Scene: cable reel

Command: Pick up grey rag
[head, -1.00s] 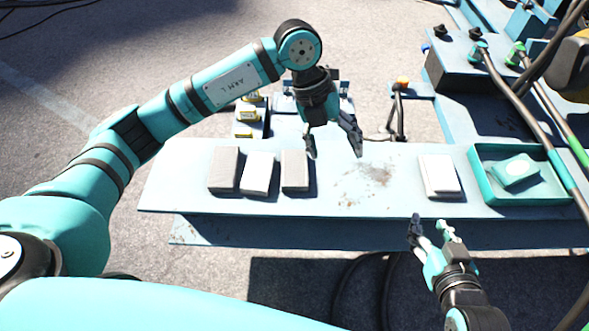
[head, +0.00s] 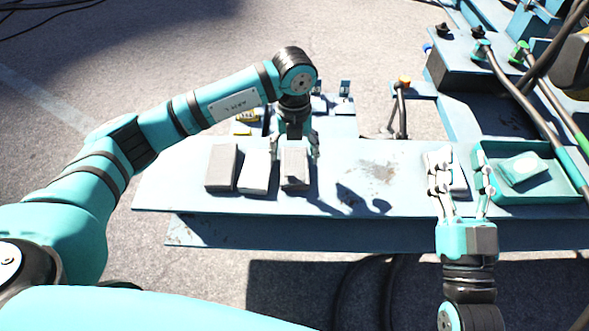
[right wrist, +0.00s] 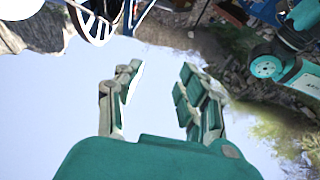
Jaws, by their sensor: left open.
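Three folded rags lie in a row on the left part of the pale blue bench (head: 390,205): a grey one (head: 222,166), a whiter one (head: 255,175) and a light grey one (head: 295,170). My left gripper (head: 296,150) is open, pointing down, with its fingers on either side of the light grey rag's far part. Whether they touch it is unclear. My right gripper (head: 461,165) is open and empty over the right part of the bench; it also shows in the right wrist view (right wrist: 158,85). A pale folded rag (head: 457,178) is partly hidden behind its left finger.
A dirty stain (head: 380,172) marks the otherwise clear middle bench. Machinery with hoses (head: 480,70) stands at the back right.

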